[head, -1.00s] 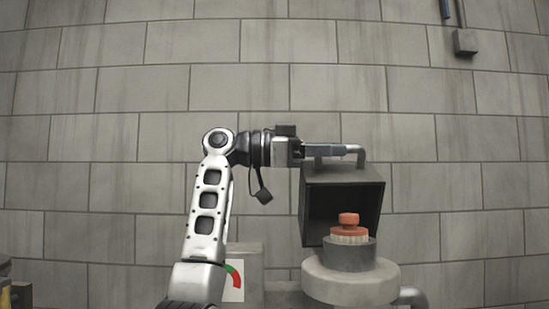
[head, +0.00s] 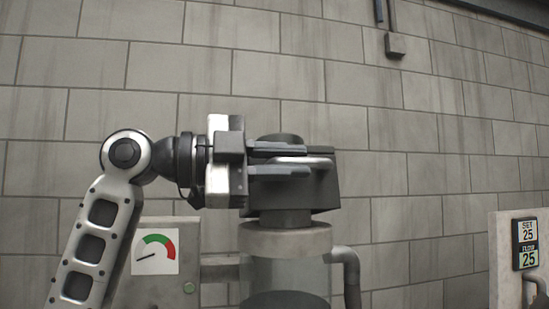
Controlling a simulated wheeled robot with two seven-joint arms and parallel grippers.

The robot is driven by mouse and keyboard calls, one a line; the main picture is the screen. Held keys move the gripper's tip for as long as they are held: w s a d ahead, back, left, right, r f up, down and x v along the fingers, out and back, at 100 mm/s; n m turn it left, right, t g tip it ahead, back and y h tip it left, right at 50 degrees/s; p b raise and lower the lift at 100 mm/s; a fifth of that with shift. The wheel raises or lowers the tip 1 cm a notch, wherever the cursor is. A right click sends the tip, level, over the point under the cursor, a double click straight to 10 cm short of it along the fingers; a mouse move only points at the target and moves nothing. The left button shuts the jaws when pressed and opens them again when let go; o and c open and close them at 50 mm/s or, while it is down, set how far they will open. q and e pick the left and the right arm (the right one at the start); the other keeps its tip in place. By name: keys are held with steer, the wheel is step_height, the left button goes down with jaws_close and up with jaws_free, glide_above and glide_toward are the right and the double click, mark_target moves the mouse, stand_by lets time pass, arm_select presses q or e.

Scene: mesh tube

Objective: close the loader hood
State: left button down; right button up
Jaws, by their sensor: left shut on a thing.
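The loader hood (head: 326,192) is a dark grey box at the centre of the head view, above a round stone-coloured collar (head: 305,240). Its open side and the orange part under it do not show. A pale metal handle (head: 300,160) runs across the side facing me. My left gripper (head: 322,160) reaches in from the left, with one finger above the handle and one below, shut on it. The gripper hides the left part of the hood. My right gripper is not in view.
A grey box with a red-green dial (head: 155,252) stands at lower left. A bent pipe (head: 349,275) drops beside the collar. A panel with two readouts (head: 525,245) stands at far right. The brick wall (head: 430,130) is behind.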

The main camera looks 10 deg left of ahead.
mark_target(289, 191)
arm_select(q)
steer(key=shift+s+d+f+m, duration=0.1)
steer(key=shift+s+f+m, duration=0.1)
steer(key=shift+f, duration=0.2)
steer(key=shift+s+f+m, duration=0.1)
steer(key=shift+f+m, duration=0.1)
steer(key=shift+f, duration=0.15)
steer(key=shift+s+d+f+b, duration=0.1)
steer(key=shift+s+f+b, duration=0.1)
steer(key=shift+f+b, duration=0.4)
steer(key=shift+s+f, duration=0.15)
steer(key=shift+f, duration=0.3)
steer(key=shift+d+f, duration=0.1)
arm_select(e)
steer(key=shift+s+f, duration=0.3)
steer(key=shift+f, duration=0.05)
arm_select(q)
steer(key=shift+f, duration=0.2)
steer(key=c, duration=1.4)
jaws_free()
steer(key=shift+r, duration=0.15)
